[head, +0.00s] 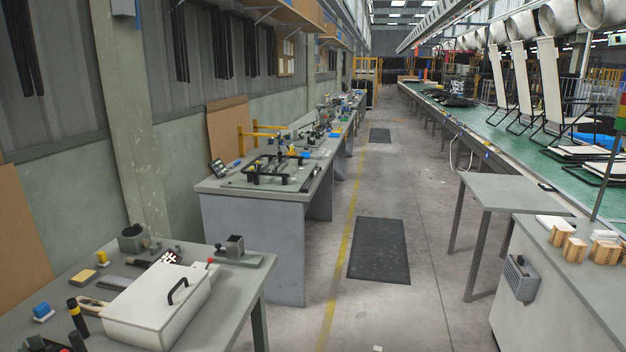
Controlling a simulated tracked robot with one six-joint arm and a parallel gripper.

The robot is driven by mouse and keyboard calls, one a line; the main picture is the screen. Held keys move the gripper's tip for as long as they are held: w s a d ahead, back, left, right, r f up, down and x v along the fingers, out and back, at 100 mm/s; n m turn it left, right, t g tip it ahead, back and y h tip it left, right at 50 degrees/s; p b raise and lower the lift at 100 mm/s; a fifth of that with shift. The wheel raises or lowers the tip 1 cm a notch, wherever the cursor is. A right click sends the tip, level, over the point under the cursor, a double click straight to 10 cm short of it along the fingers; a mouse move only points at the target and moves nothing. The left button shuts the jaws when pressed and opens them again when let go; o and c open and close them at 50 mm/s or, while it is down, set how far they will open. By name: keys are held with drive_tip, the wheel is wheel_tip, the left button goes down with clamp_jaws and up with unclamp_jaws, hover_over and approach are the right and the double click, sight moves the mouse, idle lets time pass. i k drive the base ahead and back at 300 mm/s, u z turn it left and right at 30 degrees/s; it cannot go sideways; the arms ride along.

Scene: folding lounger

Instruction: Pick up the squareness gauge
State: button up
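I cannot tell for certain which item is the squareness gauge. A black frame with raised handles (252,177) lies on the second grey workbench (213,187) at left centre, with small tools around it. The nearer bench (232,306) at lower left holds a white lidded case (150,308) with a black handle, a small metal block fixture (235,247) and several small tools. My gripper is not in view.
A grey aisle floor (427,255) with a dark mat (378,249) runs ahead between the benches and the green conveyor line. A small grey table (515,192) and a cabinet with wooden blocks (574,249) stand at right. The aisle is mostly clear.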

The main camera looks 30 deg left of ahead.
sight(312, 174)
drive_tip(key=u, duration=0.5)
drive_tip(key=i, duration=3.85)
